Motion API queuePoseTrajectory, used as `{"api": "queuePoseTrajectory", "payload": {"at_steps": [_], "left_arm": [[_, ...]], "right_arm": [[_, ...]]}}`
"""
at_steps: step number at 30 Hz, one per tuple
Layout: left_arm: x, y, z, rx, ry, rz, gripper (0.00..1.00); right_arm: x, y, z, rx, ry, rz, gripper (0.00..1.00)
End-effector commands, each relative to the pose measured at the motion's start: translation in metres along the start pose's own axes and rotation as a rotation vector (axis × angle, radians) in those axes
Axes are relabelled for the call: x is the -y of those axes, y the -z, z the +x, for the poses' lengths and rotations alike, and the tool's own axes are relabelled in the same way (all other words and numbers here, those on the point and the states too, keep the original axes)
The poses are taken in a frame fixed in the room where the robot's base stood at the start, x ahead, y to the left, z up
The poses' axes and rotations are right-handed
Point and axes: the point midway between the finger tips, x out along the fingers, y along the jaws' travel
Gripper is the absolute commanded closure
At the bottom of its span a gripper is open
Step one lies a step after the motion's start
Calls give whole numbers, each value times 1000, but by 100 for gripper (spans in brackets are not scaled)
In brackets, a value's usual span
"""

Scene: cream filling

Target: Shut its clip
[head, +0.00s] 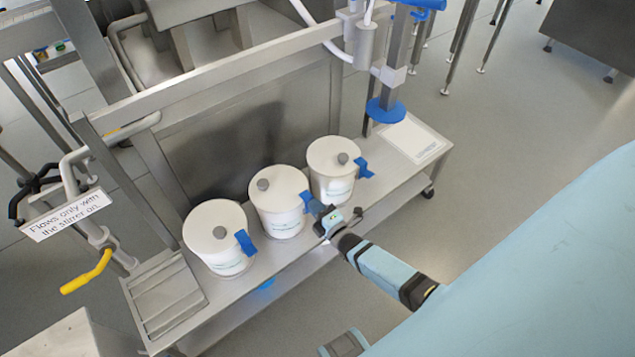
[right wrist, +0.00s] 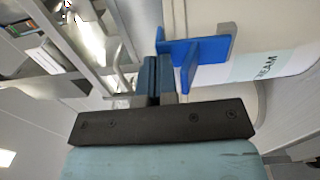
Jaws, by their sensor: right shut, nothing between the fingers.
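Three white lidded tubs stand in a row on a steel shelf: a left tub (head: 212,226), a middle tub (head: 281,192) and a right tub (head: 331,156). Each has a blue clip at its lid edge. My right gripper (head: 325,212) is shut and empty, right beside the middle tub's clip (head: 307,201). In the right wrist view the closed fingertips (right wrist: 157,72) are close beside the blue clip (right wrist: 198,52); I cannot tell if they touch. How far this clip is closed is unclear. My left gripper is out of view.
The left tub's clip (head: 245,243) and the right tub's clip (head: 364,168) show at their rims. A white board (head: 412,138) lies at the shelf's right end, under a blue-flanged nozzle (head: 386,110). A yellow-handled valve (head: 87,272) and sign (head: 66,214) are at left.

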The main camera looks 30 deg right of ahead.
Motion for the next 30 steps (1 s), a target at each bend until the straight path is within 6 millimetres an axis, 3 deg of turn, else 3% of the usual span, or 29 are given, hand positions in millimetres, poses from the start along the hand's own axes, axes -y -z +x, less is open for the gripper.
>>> {"api": "queuePoseTrajectory", "payload": {"at_steps": [30], "left_arm": [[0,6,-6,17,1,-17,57]], "right_arm": [[-2,-4,3,-1,84,-1,100]]}}
